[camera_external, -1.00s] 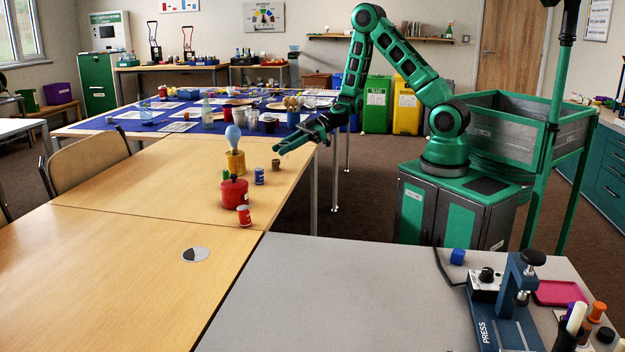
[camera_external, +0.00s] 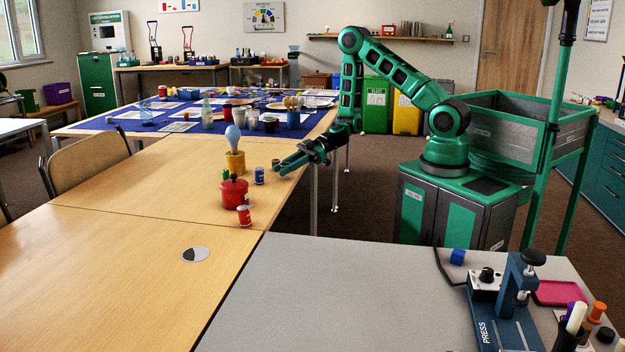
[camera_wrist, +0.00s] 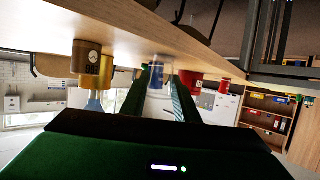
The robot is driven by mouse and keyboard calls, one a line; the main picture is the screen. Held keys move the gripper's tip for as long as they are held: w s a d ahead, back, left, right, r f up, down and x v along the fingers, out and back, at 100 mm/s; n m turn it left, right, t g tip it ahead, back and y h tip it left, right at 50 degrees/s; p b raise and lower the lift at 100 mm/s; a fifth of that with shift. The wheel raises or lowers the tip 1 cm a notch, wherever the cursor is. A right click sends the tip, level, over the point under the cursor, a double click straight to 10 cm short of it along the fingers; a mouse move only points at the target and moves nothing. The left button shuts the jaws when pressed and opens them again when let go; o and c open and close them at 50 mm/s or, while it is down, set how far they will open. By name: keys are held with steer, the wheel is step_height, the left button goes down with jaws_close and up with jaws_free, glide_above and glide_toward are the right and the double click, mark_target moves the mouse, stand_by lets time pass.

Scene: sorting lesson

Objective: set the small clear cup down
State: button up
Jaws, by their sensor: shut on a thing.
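The small clear cup (camera_wrist: 159,91) is between my two fingers in the wrist view, which sees the room upside down. It is see-through, and a blue can (camera_wrist: 157,70) shows behind it. My gripper (camera_wrist: 160,88) is shut on the cup. In the external view my gripper (camera_external: 282,170) is at the right edge of the wooden table (camera_external: 150,195), close to a small brown can (camera_external: 276,164). The cup itself cannot be made out there. I cannot tell whether its base touches the tabletop.
A yellow pot with a light-blue bulb (camera_external: 235,162), the blue can (camera_external: 259,176), a red pot (camera_external: 233,193) and a red-and-white can (camera_external: 244,216) stand left of and nearer than my gripper. The front left tabletop is mostly clear.

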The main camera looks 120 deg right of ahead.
steer(key=o, duration=1)
steer(key=shift+f, duration=0.1)
